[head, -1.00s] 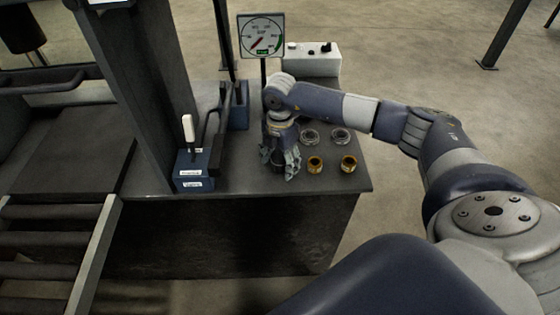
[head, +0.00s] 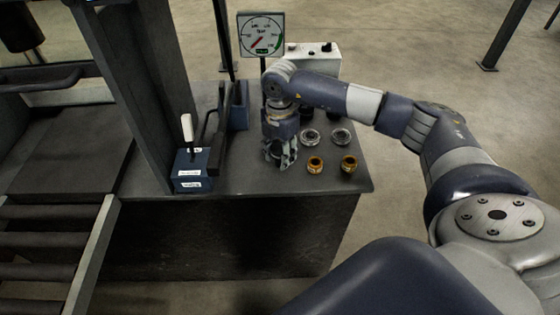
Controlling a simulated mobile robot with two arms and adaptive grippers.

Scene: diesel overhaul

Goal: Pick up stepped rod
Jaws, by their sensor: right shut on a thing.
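My right gripper (head: 281,160) points down over the right part of the dark bench top, left of the rings and fittings. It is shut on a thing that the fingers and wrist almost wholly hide. I take this to be the stepped rod, but its shape cannot be made out. No stepped rod shows clearly elsewhere on the bench. My left gripper is not in view.
A gauge (head: 262,36) and a grey control box (head: 314,62) are behind. A blue lever box (head: 191,170) and dark press column (head: 140,90) are left.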

